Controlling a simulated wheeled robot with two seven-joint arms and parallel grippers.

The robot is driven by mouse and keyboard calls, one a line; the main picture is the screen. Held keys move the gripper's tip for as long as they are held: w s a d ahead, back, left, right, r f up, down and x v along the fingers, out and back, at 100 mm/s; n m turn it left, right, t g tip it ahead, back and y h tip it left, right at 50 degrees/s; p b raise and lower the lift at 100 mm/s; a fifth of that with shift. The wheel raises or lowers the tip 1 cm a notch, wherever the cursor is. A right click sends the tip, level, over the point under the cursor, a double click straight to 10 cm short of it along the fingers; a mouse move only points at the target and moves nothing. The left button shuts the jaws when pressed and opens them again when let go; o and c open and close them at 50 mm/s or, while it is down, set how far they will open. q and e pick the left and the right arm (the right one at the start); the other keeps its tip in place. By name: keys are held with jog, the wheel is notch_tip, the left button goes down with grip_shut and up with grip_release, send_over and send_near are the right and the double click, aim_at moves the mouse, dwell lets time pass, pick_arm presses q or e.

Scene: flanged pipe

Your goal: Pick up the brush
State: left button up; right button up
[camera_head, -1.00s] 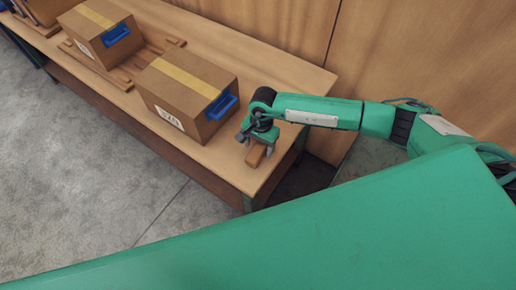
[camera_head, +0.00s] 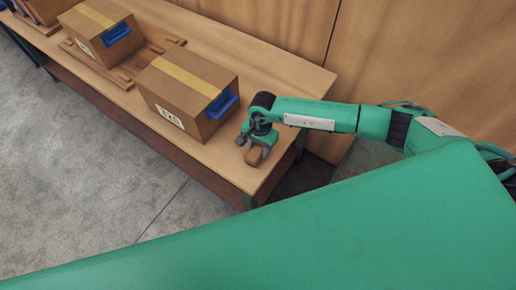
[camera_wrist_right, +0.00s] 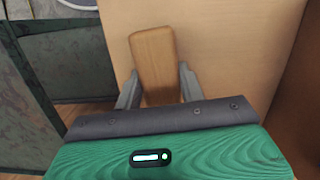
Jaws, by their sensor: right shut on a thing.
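The brush shows as a brown wooden block in the right wrist view (camera_wrist_right: 153,60), between the two grey fingers of my right gripper (camera_wrist_right: 157,88). In the head view the brush (camera_head: 254,155) is small and partly covered by the gripper. My right gripper (camera_head: 254,150) is shut on the brush, at the near right end of the wooden bench (camera_head: 285,80). Any bristles are hidden, and I cannot tell whether the brush is clear of the bench top. My left gripper is not in view.
A cardboard box with a blue handle (camera_head: 185,95) stands just left of my right gripper. Another box (camera_head: 100,32) stands farther left by a wooden pallet (camera_head: 150,58). A wooden wall (camera_head: 420,55) rises behind the bench. Grey floor (camera_head: 80,170) lies in front.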

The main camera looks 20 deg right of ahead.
aim_at(258, 148)
notch_tip(258, 148, up, 20)
jog(key=b, duration=0.6)
jog(key=shift+o, duration=1.3)
jog(key=shift+d, duration=0.1)
jog(key=shift+c, duration=0.5)
